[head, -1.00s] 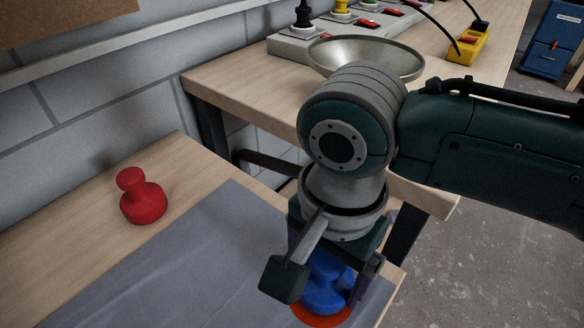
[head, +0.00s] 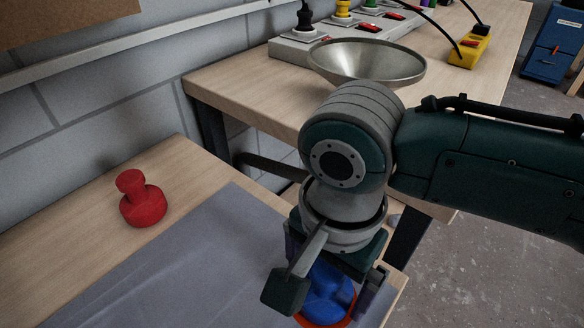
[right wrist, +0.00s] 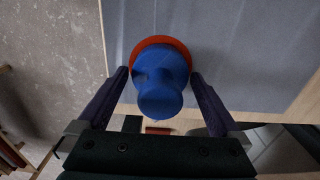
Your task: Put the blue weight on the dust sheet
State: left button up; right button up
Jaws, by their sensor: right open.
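The blue weight (head: 328,290) stands near the right edge of the table, over a red-orange disc (head: 350,318). In the right wrist view the weight (right wrist: 160,80) shows from above, with the disc (right wrist: 163,42) around its far side. The disc appears to lie on the grey dust sheet (head: 180,265), near its corner. My right gripper (head: 330,288) is open, pointing down over the weight. In the right wrist view its fingers (right wrist: 160,76) stand on either side of the weight, with gaps showing. My left gripper is not in view.
A red weight (head: 143,203) stands on bare wood beside the sheet, near the wall. A higher bench (head: 260,90) behind bears a metal bowl (head: 368,64), a grey power strip (head: 290,48) and a yellow socket block (head: 468,50). The left part of the sheet is clear.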

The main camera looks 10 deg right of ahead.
notch_tip(320, 180, up, 10)
jog(key=p, duration=0.3)
jog(key=shift+r, duration=0.2)
jog(key=shift+r+p, duration=0.35)
jog(key=shift+r, duration=0.35)
jog(key=s+a+f+n+t+y, duration=0.1)
jog(key=s+a+n+t+y, duration=0.15)
jog(key=s+n, duration=0.4)
jog(key=s+d+n+t+h, duration=0.1)
jog(key=s+d+n, duration=0.4)
jog(key=d, duration=0.7)
jog(key=shift+s+r+n+h, duration=0.35)
jog(key=shift+n+h, duration=0.1)
jog(key=shift+h, duration=0.2)
jog(key=shift+w+a, duration=0.1)
jog(key=shift+a, duration=0.05)
